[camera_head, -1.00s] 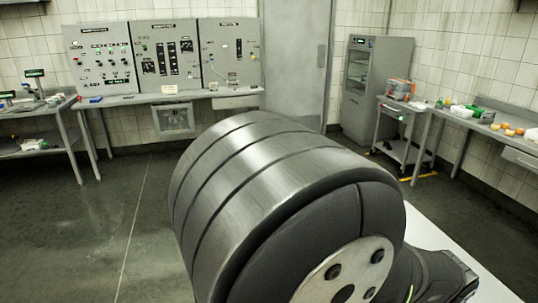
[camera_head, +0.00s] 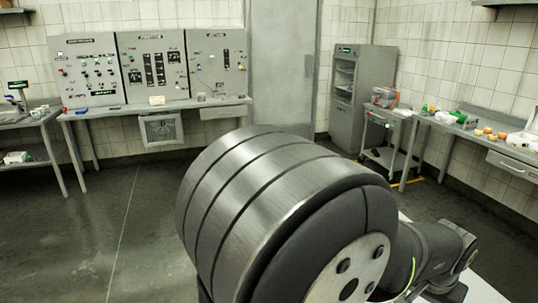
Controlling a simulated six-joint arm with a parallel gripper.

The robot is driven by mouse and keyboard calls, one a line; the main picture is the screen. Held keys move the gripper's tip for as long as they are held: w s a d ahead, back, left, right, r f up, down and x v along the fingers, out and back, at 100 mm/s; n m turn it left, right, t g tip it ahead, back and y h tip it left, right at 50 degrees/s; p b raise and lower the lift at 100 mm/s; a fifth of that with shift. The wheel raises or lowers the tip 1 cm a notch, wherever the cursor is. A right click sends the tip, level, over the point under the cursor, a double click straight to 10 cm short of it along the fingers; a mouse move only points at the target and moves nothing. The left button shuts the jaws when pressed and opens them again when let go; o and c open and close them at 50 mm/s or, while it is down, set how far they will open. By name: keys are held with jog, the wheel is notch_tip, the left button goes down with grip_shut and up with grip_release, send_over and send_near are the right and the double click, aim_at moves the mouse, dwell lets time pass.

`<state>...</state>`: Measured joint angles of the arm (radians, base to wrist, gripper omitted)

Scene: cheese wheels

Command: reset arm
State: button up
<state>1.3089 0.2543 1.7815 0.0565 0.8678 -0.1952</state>
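My own arm fills the lower middle of the head view as a large ribbed metal joint, with a dark link running off to the lower right. My gripper is not in view. The cheese wheels cannot be made out for sure. Several small yellow-orange pieces (camera_head: 489,134) lie on the right-hand bench (camera_head: 462,133), too small to identify.
Control panels (camera_head: 150,68) stand on a bench (camera_head: 155,108) along the back wall. A grey door (camera_head: 281,75), a tall cabinet (camera_head: 362,95) and a trolley (camera_head: 388,140) stand right of them. Another bench (camera_head: 28,120) is at left. The floor (camera_head: 110,215) at left is clear.

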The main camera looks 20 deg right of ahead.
jog(key=shift+w+d+f+m+g+h, duration=0.1)
jog(key=shift+w+d+f+m, duration=0.3)
jog(key=shift+w, duration=2.4)
jog(key=shift+w+d+f+m+g+h, duration=0.1)
jog(key=shift+w+d+f+m, duration=0.3)
jog(key=shift+w, duration=2.4)
jog(key=shift+w+d+f+m+g+h, duration=0.15)
jog(key=shift+w+d+m, duration=0.45)
jog(key=shift+w, duration=2.2)
